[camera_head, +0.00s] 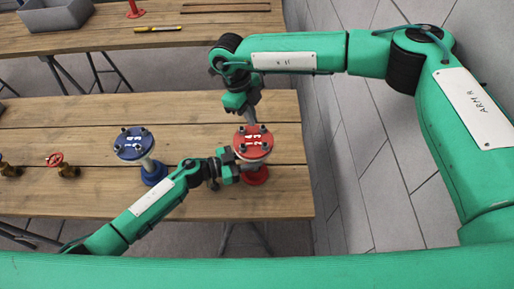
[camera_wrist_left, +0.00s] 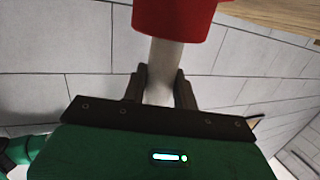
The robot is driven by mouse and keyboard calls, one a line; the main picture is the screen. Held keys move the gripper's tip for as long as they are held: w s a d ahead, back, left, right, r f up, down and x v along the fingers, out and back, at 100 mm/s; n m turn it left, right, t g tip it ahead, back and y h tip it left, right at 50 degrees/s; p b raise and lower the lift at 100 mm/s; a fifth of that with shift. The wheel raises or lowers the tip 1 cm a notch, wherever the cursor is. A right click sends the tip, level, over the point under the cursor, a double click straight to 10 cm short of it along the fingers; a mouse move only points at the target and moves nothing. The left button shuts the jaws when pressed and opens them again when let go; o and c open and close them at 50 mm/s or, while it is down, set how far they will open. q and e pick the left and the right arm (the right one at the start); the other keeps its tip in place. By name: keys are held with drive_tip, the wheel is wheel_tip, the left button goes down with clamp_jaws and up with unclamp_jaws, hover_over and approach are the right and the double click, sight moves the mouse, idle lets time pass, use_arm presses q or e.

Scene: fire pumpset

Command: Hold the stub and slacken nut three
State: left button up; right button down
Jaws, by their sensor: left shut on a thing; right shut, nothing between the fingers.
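The red flanged stub stands on the wooden bench near its right end, with a round red top flange (camera_head: 253,141) carrying several dark nuts and white markings. Its red base (camera_head: 256,176) rests on the bench. My left gripper (camera_head: 232,167) is shut on the stub's pale pipe below the flange; the pipe (camera_wrist_left: 163,68) shows between the fingers in the left wrist view. My right gripper (camera_head: 251,114) is above the flange's back edge, pointing down, shut and empty. Whether it touches a nut there is too small to tell. Which nut is number three I cannot tell.
A blue flanged stub (camera_head: 134,143) stands to the left on the same bench. Brass valves, one with a red handwheel (camera_head: 55,159), sit further left. A second bench behind holds a grey bin (camera_head: 55,14) and a yellow tool (camera_head: 158,29). Tiled floor lies right.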

sight(259, 133)
drive_tip(key=shift+r, duration=1.85)
drive_tip(key=n+t, duration=0.1)
drive_tip(key=n, duration=0.2)
drive_tip(key=s+n+t+h, duration=0.1)
drive_tip(key=n, duration=0.1)
drive_tip(key=shift+a+r+n, duration=0.1)
drive_tip(key=shift+n, duration=0.3)
drive_tip(key=shift+s+a+f+n+t+h, duration=0.25)
drive_tip(key=shift+f+n+t, duration=0.35)
drive_tip(key=shift+f+n, duration=1)
drive_tip(key=shift+d+f+n+t+h, duration=0.15)
drive_tip(key=shift+f+n+t+h, duration=0.35)
drive_tip(key=shift+f+n, duration=1.1)
drive_tip(key=shift+d, duration=0.5)
drive_tip(key=shift+s+d, duration=0.1)
drive_tip(key=shift+s, duration=0.2)
